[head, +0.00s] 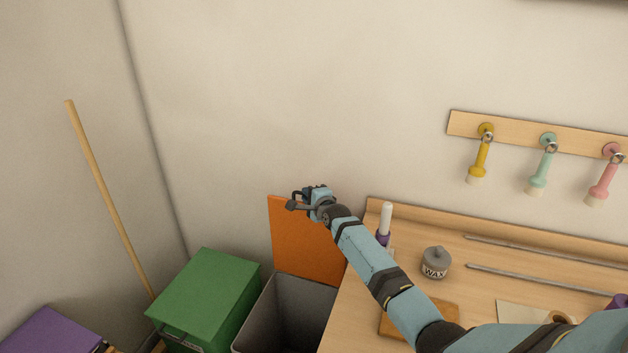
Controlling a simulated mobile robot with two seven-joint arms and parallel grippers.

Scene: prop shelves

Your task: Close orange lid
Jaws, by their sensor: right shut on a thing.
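The orange lid (303,250) stands upright, open, at the back of a grey bin (305,305) whose inside shows empty where I can see it. My right arm reaches in from the lower right across the bench. My right gripper (293,201) is at the lid's top edge and is shut on it. The arm hides the lid's upper right part. The bin's front is cut off by the picture's bottom edge. My left gripper does not show.
A bin with a closed green lid (205,293) stands left of the grey bin, and a purple lid (52,332) lies farther left. A broom handle (108,195) leans in the corner. The wooden bench (350,310) at right holds a wax pot (436,263) and a white-and-purple stick (385,222).

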